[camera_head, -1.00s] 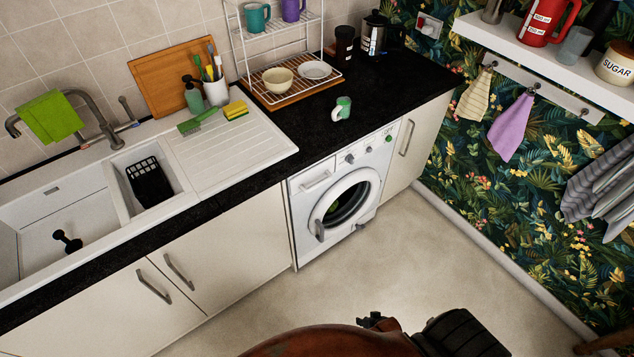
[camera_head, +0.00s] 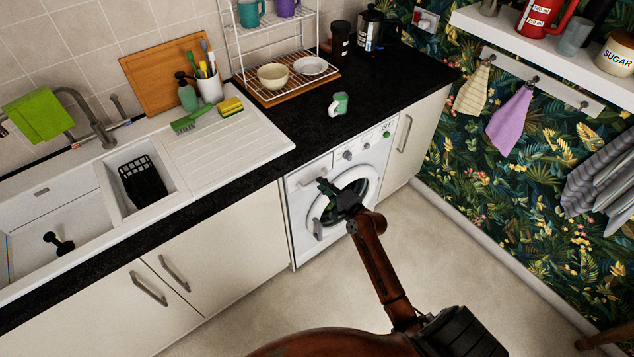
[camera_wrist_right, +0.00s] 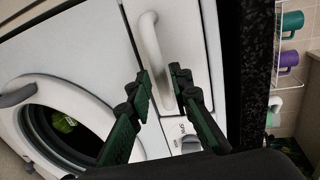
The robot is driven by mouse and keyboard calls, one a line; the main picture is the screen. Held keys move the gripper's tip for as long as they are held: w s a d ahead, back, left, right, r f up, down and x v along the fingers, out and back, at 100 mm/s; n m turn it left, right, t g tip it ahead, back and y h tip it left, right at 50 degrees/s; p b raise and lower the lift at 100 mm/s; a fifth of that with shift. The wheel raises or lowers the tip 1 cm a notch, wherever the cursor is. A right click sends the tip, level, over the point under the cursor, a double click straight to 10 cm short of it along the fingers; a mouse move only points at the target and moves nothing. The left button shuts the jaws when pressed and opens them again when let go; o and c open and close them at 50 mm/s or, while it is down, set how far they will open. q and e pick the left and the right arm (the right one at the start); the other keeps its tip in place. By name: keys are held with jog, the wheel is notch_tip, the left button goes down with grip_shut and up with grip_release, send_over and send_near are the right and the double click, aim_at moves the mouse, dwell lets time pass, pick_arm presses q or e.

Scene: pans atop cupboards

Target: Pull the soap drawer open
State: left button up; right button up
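The white washing machine (camera_head: 301,238) stands under the black counter. Its soap drawer (camera_head: 304,178) is at the upper left of its front and looks flush; my right gripper partly covers it. In the right wrist view the drawer front (camera_wrist_right: 188,35) carries a white bar handle (camera_wrist_right: 151,42). My right gripper (camera_head: 324,187) is at the drawer. In the right wrist view its green and black fingers (camera_wrist_right: 162,76) are apart, one on each side of the handle's lower part. Whether they touch the handle is unclear. My left gripper is not in view.
The machine's round door (camera_wrist_right: 50,100) is shut, close beside my right fingers. The counter edge (camera_wrist_right: 252,70) runs along the drawer's other side. The floor (camera_head: 420,270) in front is clear.

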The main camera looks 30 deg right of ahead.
jog(key=shift+b+x, duration=0.3)
jog(key=shift+x, duration=1.6)
jog(key=shift+c, duration=0.4)
grip_shut()
jog(key=shift+f, duration=0.1)
